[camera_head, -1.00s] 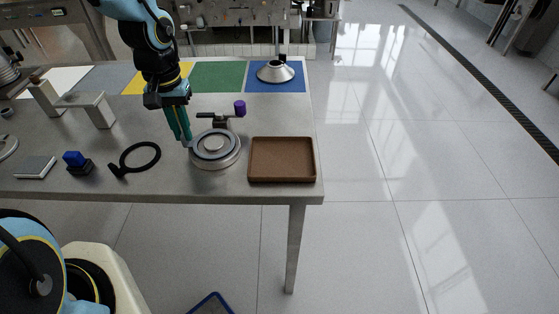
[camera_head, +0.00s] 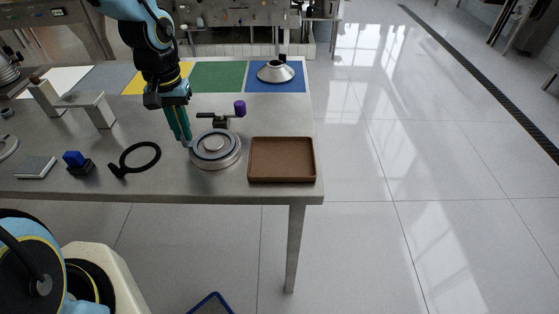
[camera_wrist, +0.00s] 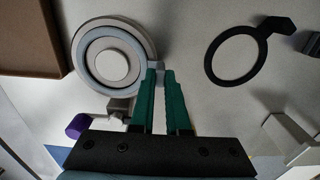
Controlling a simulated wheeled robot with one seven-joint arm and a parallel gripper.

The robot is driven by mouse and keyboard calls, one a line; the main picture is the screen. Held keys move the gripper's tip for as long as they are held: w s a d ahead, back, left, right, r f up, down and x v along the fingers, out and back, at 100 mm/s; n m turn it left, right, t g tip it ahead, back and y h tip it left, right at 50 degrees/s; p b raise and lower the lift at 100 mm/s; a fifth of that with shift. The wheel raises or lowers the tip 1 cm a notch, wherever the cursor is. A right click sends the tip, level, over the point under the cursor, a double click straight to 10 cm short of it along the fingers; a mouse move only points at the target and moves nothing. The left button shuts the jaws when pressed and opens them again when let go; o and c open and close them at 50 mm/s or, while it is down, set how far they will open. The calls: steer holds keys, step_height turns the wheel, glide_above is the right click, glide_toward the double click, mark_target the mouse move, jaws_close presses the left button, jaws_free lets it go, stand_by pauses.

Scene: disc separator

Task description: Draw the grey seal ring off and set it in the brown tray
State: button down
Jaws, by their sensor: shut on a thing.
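The grey seal ring (camera_head: 214,157) lies flat on top of the round metal disc separator body, around its raised centre. It also shows in the wrist view (camera_wrist: 78,60) as a blue-grey band with a small tab at its edge. My gripper (camera_head: 188,141) reaches down at the left side of the body. Its green fingers (camera_wrist: 159,70) are shut on the ring's tab, which is mostly hidden between the fingertips. The brown tray (camera_head: 282,181) stands empty just right of the body, and its corner shows at the upper left in the wrist view (camera_wrist: 66,66).
A black ring with a handle (camera_head: 123,168) lies left of the body. A purple-knobbed part (camera_head: 239,108) stands behind it. A blue-topped block (camera_head: 75,160), a grey pad (camera_head: 36,167) and a stand (camera_head: 103,110) are farther left. A metal cone (camera_head: 276,71) sits on the blue mat.

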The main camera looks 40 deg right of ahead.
steer(key=shift+r, duration=0.2)
steer(key=shift+r+p, duration=2.55)
steer(key=shift+r, duration=0.25)
steer(key=shift+f, duration=0.1)
